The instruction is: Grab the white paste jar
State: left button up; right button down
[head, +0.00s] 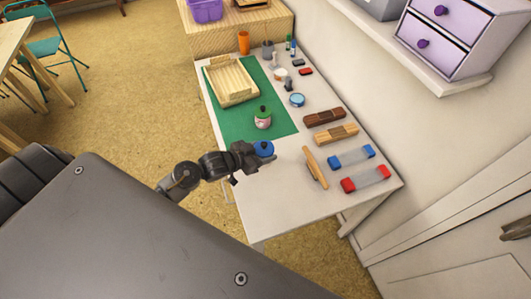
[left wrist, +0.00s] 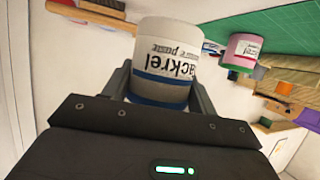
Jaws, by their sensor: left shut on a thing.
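The white paste jar (left wrist: 172,55) has a blue lid and dark lettering that includes the word "paste". My left gripper (left wrist: 160,92) has one finger on each side of it and is shut on it. In the head view only the jar's blue lid (head: 263,148) shows clearly, by the left edge of the white table; my left gripper (head: 255,158) covers most of the rest. I cannot tell whether the jar touches the table. My right gripper is not in view.
A wooden tray (head: 231,100) lies farther back. To the right are a wooden piece (head: 315,167), a brown block (head: 324,117), and blue-ended (head: 366,151) and red-ended (head: 350,185) pieces.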

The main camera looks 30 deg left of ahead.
pick_arm(q)
jog(key=s+r, duration=0.3)
jog(key=shift+s+d+r, duration=0.15)
jog(key=shift+d+r, duration=0.1)
jog(key=shift+r, duration=0.1)
jog(key=s+d+r+b, duration=0.1)
jog(key=s+r+b, duration=0.1)
jog(key=s, duration=0.6)
jog(key=shift+s+r, duration=0.15)
jog(key=shift+r, duration=0.7)
jog(key=shift+d+f, duration=0.1)
jog(key=shift+d, duration=0.05)
